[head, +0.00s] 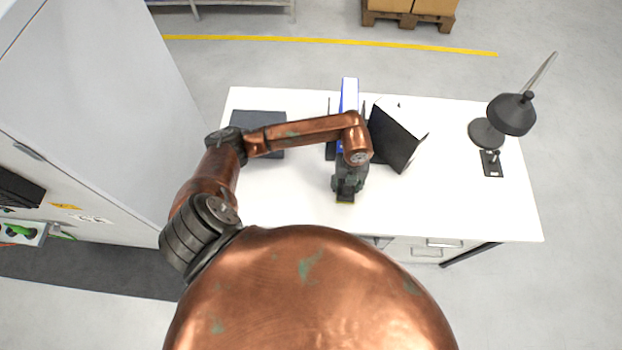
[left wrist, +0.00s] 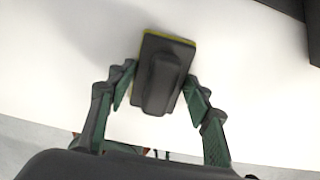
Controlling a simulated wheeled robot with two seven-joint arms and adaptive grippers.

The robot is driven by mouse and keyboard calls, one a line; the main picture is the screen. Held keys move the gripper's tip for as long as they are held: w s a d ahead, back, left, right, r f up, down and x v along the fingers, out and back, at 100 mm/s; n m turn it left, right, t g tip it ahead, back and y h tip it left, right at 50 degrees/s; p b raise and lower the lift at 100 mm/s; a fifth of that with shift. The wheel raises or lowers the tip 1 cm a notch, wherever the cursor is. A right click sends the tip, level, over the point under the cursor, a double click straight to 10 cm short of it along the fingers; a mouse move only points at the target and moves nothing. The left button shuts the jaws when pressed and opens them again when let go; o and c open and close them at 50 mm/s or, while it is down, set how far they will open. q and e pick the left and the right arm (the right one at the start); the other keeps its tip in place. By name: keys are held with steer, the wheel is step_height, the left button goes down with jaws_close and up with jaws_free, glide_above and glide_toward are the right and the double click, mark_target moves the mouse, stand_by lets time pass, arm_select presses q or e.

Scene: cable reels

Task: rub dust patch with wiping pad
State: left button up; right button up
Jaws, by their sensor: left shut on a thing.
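The wiping pad (left wrist: 158,72) is a dark block with a raised grip and a yellow-green edge. I cannot tell whether the pad touches the desk. A faint grey smudge, which may be the dust patch, shows on the desk in the left wrist view (left wrist: 95,38). My right gripper is not in view.
A black and white box-like thing (head: 397,135) and a blue and white binder (head: 349,95) stand behind the gripper. A dark flat item (head: 262,122) lies at left. A black lamp (head: 511,113) stands at right. The front right of the desk is clear.

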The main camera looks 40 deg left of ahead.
arm_select(q)
steer(key=shift+w+d, duration=0.25)
steer(key=shift+d, duration=0.1)
step_height(320, 180, up, 4)
steer(key=shift+s+a+f+p, duration=0.1)
steer(key=shift+f+p, duration=0.1)
steer(key=shift+p, duration=0.9)
steer(key=shift+r+p, duration=0.55)
steer(key=shift+r, duration=0.2)
steer(key=shift+r+p, duration=1.1)
steer(key=shift+r, duration=0.4)
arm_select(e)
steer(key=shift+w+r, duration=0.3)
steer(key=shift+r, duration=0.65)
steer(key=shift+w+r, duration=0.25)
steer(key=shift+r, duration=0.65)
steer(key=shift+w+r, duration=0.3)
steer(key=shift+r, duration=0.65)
